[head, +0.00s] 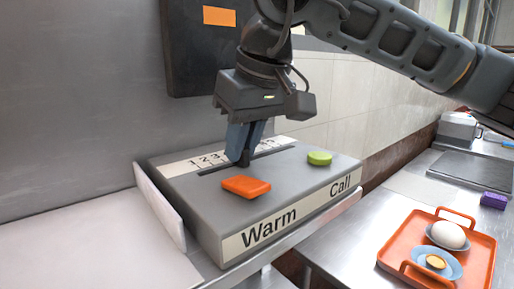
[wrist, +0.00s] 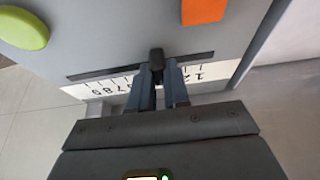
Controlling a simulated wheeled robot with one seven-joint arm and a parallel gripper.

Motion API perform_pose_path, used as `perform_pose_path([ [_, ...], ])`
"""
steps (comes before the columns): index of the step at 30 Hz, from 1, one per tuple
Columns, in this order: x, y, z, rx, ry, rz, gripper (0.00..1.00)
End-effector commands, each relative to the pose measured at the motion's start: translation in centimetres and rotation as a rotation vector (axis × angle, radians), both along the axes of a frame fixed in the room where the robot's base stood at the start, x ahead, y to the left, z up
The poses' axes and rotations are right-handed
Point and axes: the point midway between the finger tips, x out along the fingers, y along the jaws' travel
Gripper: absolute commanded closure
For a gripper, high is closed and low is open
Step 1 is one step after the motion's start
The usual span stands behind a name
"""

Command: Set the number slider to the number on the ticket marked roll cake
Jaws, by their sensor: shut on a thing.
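The number slider has a dark knob (head: 245,158) standing in a slot on top of a grey box (head: 215,205). My gripper (head: 239,153) points down and is shut on this knob. In the wrist view the knob (wrist: 156,60) sits between the two fingertips (wrist: 163,72). A white number scale (head: 208,161) runs along the slot. Low numbers show on one side of my fingers and 7, 8, 9 on the other; my fingers hide the middle numbers. I see no ticket with readable roll cake writing.
The box also carries an orange button (head: 246,186) marked Warm and a green button (head: 319,158) marked Call. A blank-looking orange card (head: 219,16) is on the dark panel above. An orange tray (head: 482,262) with an egg and small dishes stands at right.

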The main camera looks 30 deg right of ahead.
Motion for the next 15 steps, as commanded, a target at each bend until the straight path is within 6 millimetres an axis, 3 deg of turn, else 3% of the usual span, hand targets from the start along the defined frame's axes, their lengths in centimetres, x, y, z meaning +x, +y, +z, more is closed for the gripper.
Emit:
perform_pose_path([
  [4,-0.30,1.12,-0.32,-0.002,0.003,0.001,1.00],
  [12,-0.38,1.13,-0.34,-0.002,0.007,-0.001,1.00],
  [13,-0.38,1.13,-0.36,-0.002,0.007,-0.001,0.80],
  [15,-0.39,1.12,-0.38,-0.002,0.008,-0.001,0.73],
])
